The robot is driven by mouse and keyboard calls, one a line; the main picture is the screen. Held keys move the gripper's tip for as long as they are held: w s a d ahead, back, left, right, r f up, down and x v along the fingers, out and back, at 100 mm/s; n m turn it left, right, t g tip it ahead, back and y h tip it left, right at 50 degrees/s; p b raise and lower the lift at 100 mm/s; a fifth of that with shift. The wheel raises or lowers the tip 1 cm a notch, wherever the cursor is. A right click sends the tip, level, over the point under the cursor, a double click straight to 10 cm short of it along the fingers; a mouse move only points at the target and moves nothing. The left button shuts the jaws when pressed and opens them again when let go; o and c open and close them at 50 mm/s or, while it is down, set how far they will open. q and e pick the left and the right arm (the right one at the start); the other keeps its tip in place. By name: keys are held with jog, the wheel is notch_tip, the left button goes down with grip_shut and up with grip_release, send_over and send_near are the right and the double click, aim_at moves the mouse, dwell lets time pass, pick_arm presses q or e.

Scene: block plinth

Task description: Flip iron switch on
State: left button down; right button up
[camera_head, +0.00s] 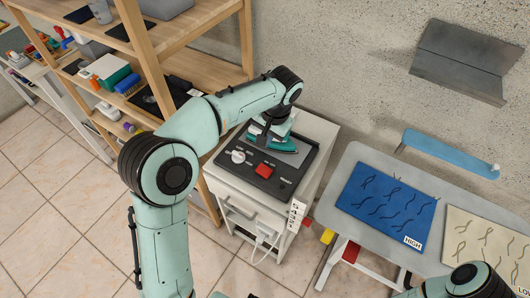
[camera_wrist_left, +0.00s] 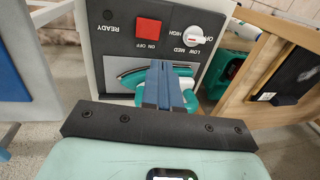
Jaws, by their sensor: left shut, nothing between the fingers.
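The red switch (camera_head: 264,170) sits on the dark control panel (camera_head: 285,182) on top of a white cabinet. It also shows in the left wrist view (camera_wrist_left: 148,33), with "ON OFF" lettering beside it. I cannot tell which way it is set. The teal iron (camera_head: 284,144) rests at the back of the panel, partly hidden by my arm. My left gripper (camera_wrist_left: 160,66) is shut and empty, its blue fingers above the iron and pointing towards the panel, apart from the red switch. My right gripper is not in view; only part of that arm shows.
A white dial (camera_head: 238,157) is left of the switch. A power strip (camera_head: 296,215) hangs on the cabinet's side. A wooden shelf stands on the left. A grey table with a blue mat (camera_head: 388,204) stands on the right. A grey wall is behind.

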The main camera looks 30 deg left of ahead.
pick_arm(q)
jog(key=shift+s, duration=0.25)
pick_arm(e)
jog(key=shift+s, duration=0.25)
pick_arm(q)
jog(key=b, duration=0.1)
send_near(258, 167)
jog(key=f, duration=0.2)
jog(key=a+f, duration=0.1)
jog(key=f, duration=0.2)
jog(key=shift+a+f, duration=0.1)
jog(key=shift+w+a+f, duration=0.1)
jog(key=shift+f, duration=0.65)
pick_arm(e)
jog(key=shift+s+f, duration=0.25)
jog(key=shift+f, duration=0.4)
pick_arm(q)
jog(key=shift+a+f+h, duration=0.2)
jog(key=shift+f+h, duration=0.05)
jog(key=shift+h, duration=0.15)
jog(key=shift+f, duration=0.1)
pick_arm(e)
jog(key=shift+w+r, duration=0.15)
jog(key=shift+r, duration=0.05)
pick_arm(q)
jog(key=shift+d, duration=0.15)
jog(key=shift+d+r, duration=0.35)
jog(key=shift+d, duration=0.3)
